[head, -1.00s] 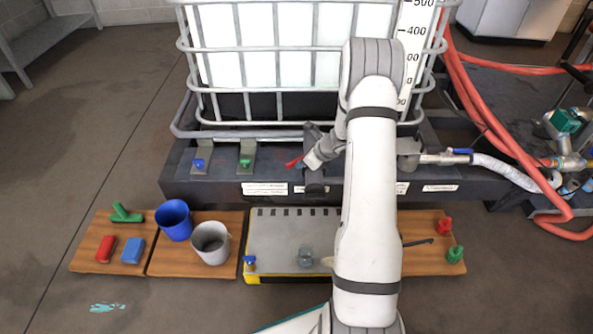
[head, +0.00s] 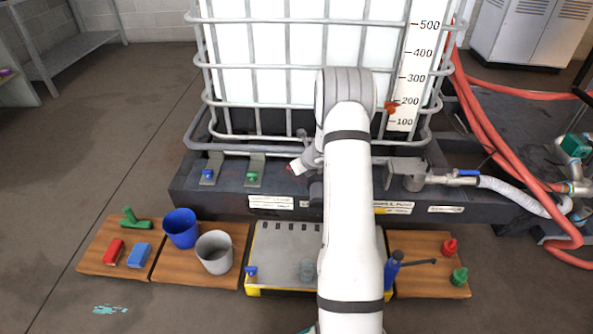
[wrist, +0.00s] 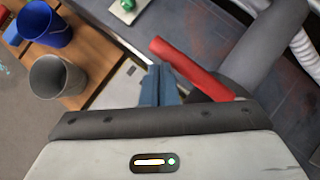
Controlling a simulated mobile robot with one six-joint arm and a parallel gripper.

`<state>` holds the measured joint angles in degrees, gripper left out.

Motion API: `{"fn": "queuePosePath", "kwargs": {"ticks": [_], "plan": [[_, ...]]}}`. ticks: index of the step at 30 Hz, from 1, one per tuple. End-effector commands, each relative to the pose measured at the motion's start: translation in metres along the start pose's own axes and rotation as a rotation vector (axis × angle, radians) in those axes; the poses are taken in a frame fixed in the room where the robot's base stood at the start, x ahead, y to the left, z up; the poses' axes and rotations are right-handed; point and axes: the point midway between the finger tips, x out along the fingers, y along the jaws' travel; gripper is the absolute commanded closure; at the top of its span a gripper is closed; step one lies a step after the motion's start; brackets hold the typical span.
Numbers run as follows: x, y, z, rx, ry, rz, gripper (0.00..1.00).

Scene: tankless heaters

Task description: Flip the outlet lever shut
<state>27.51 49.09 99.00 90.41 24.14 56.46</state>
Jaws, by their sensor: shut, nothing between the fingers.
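The outlet lever is a red bar (wrist: 190,68) in the wrist view, running from upper left to lower right beside a grey pipe body (wrist: 262,55). My gripper (wrist: 158,72) is shut and empty, with its blue-grey fingertips just left of and below the lever. I cannot tell whether they touch it. In the head view only a small bit of red lever (head: 297,169) shows at my gripper (head: 298,166), low in front of the tank. My arm hides most of the valve there.
The caged white tank (head: 265,50) stands on a dark base (head: 230,205). A steel valve with a blue handle (head: 467,172) and white hose lie to the right. A blue bucket (head: 180,228), a grey bucket (head: 215,252) and a blue bottle (head: 393,270) stand in front.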

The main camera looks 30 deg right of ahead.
Motion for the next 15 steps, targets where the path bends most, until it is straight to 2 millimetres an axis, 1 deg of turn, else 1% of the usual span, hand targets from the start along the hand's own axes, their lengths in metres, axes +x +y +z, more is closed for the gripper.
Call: {"fn": "queuePosePath", "kwargs": {"ticks": [15], "plan": [[-0.0016,-0.0067,-0.0021,0.008,0.000,-0.007,1.00]]}}
